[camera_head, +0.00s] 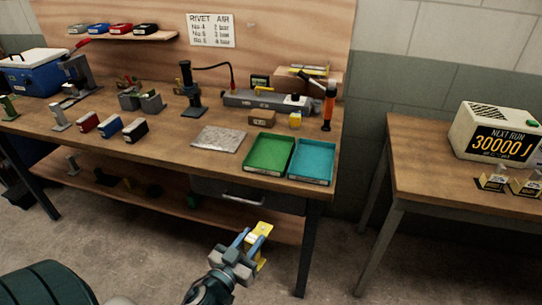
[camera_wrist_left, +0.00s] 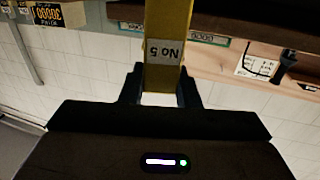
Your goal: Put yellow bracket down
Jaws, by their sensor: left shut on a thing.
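The yellow bracket (camera_head: 262,240) is in my left gripper (camera_head: 246,242), which is shut on it in front of the workbench, beside the drawer and clear of the bench top. In the left wrist view the bracket (camera_wrist_left: 167,45) stands between the two dark fingers (camera_wrist_left: 162,88) and bears an upside-down label reading "No 5". Its far end is cut off by the top of that view. My right gripper is in neither view.
The wooden workbench (camera_head: 165,150) holds a green tray (camera_head: 269,153), a teal tray (camera_head: 312,161), a grey plate (camera_head: 219,139) and several tools. A second table (camera_head: 425,160) at right carries a counter box (camera_head: 497,134). Floor shows between them.

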